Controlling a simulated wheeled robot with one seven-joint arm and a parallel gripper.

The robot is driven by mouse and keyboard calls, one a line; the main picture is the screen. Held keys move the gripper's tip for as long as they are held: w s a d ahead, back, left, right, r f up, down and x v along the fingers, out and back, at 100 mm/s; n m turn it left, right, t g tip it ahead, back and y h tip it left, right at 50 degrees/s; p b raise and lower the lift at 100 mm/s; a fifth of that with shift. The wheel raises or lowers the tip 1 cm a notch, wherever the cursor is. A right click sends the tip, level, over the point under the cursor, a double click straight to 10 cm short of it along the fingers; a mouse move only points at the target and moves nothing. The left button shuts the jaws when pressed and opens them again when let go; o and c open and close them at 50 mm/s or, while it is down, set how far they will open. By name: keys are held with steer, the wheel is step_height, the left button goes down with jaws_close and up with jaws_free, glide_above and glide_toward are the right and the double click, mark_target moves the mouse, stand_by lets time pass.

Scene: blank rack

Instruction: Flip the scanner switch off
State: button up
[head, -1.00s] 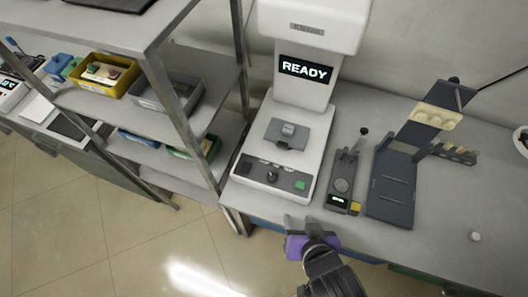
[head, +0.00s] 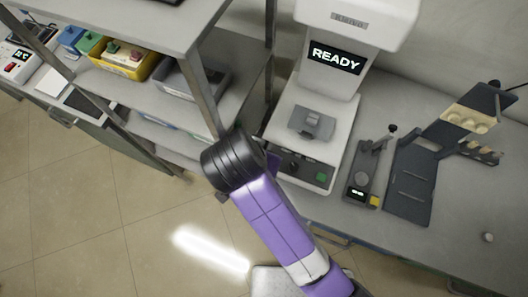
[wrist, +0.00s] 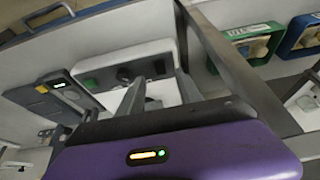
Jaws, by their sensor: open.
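The scanner (head: 330,95) is a white machine on the bench, its screen (head: 336,59) lit with READY. Its dark front panel (head: 318,172) carries a green button (head: 321,177) and a knob. My arm covers the panel's left part in the head view. In the wrist view the panel (wrist: 142,67) shows the green button (wrist: 90,82), a round knob (wrist: 124,73) and a small dark part at its right end; I cannot tell which is the switch or its position. My gripper (wrist: 161,88) is open and empty, its fingers in front of the panel. My arm hides the fingers in the head view.
A metal shelf post (head: 194,92) stands just left of the scanner, close to my wrist. A dark device (head: 362,178) with a small display and a dark angled stand (head: 412,180) sit to the right. Shelf bins (head: 126,55) are at the left.

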steer(key=shift+x, duration=3.1)
steer(key=shift+p, duration=0.35)
jaws_close()
